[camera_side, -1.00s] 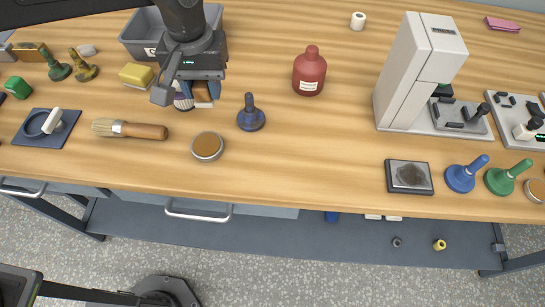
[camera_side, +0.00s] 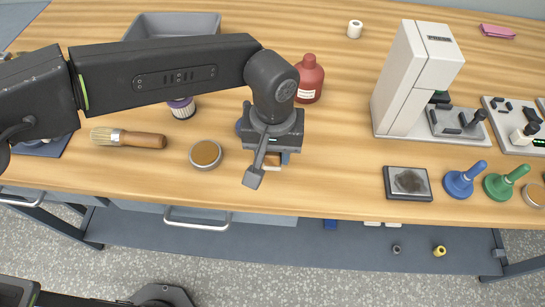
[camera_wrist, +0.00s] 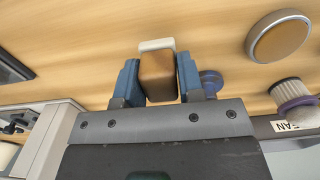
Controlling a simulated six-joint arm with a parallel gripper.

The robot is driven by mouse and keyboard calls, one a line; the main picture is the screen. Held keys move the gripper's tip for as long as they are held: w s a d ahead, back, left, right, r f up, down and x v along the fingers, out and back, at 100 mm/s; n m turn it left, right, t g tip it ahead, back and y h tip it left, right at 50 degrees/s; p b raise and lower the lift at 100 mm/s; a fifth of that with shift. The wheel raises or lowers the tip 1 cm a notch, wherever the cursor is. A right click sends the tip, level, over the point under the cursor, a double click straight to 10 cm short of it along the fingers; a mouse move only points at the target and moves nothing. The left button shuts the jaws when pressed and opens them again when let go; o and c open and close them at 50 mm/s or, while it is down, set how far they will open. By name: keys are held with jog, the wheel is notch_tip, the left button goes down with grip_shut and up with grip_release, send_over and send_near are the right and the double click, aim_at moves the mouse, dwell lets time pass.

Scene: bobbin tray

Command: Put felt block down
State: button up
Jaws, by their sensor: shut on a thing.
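My gripper (camera_side: 272,158) is over the bare wood in front of the red bottle, pointing down. In the wrist view its two blue fingers (camera_wrist: 157,76) are shut on the felt block, one on each side. The felt block (camera_wrist: 157,80) has a brown wooden body and a pale felt layer (camera_wrist: 157,45) at its far end. In the side view only a small pale part of the block (camera_side: 272,166) shows below the fingers. I cannot tell whether it touches the table or hangs just above it.
A dark blue knobbed stamp (camera_wrist: 210,82) stands close by, mostly hidden in the side view. A round brown-topped tin (camera_side: 206,155), a brush (camera_side: 128,138) and a purple-capped filter (camera_side: 182,108) lie left. A dark pad (camera_side: 408,183) lies right. Bare wood (camera_side: 335,170) lies between.

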aim_at(273, 161)
jog(key=shift+f, duration=1.7)
jog(key=shift+f, duration=0.15)
jog(key=o, duration=0.9)
